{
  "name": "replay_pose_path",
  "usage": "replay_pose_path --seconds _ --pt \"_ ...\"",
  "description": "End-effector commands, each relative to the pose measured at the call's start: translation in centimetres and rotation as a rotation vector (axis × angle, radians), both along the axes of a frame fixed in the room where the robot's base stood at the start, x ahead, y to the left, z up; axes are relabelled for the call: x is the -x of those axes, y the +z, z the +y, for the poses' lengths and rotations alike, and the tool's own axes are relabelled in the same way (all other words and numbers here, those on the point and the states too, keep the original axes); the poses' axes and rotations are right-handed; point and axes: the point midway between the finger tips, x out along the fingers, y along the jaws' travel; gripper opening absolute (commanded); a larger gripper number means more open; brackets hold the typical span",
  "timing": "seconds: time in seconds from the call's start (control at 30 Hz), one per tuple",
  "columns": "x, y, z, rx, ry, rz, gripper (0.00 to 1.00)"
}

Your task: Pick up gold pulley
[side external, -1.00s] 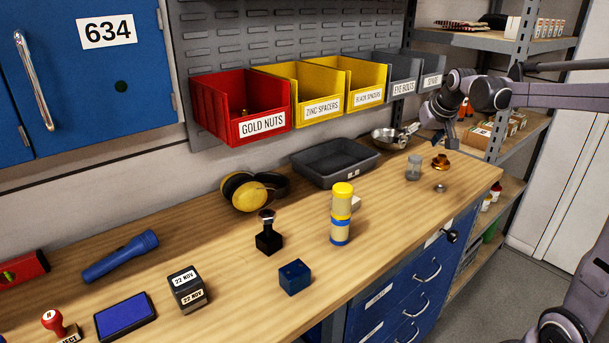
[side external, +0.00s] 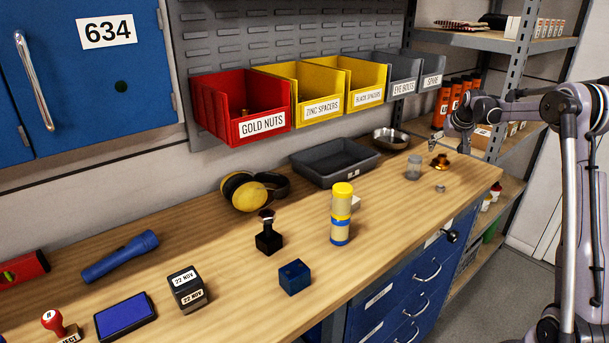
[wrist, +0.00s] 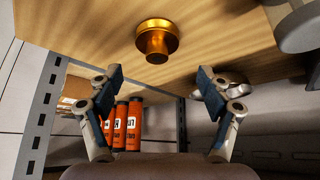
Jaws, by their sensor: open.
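The gold pulley (side external: 439,161) stands on the wooden bench near its far right end, beside a grey-lidded jar. In the wrist view the gold pulley (wrist: 157,39) shows at top centre, a wide disc with a narrower hub. My gripper (wrist: 161,88) is open and empty, its two fingers spread wide, with the pulley beyond the fingertips and not touched. In the side view my gripper (side external: 438,140) is above and close to the pulley, partly small and hard to make out.
A jar (side external: 414,167) stands left of the pulley and a small metal ring (side external: 440,188) lies in front. A metal bowl (side external: 391,139) and grey tray (side external: 335,163) are farther left. Orange bottles (wrist: 134,125) stand on the shelf behind the bench end.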

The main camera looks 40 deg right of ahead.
Motion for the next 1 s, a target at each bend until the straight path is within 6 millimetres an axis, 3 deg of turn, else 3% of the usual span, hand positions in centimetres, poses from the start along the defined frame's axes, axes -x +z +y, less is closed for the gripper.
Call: replay_pose_path --seconds 0.43,0.77,0.8,0.87,1.0 --pt "-1.4 -4.1 -2.0 -0.001 0.001 -0.001 0.79" --pt "-1.6 -4.7 -2.2 0.000 0.000 0.000 0.79" --pt "-1.6 -4.7 -2.2 0.000 0.000 0.000 0.76" --pt "-1.6 -4.7 -2.2 0.000 0.000 0.000 0.58" --pt "-1.6 -4.7 -2.2 0.000 0.000 0.000 0.18"
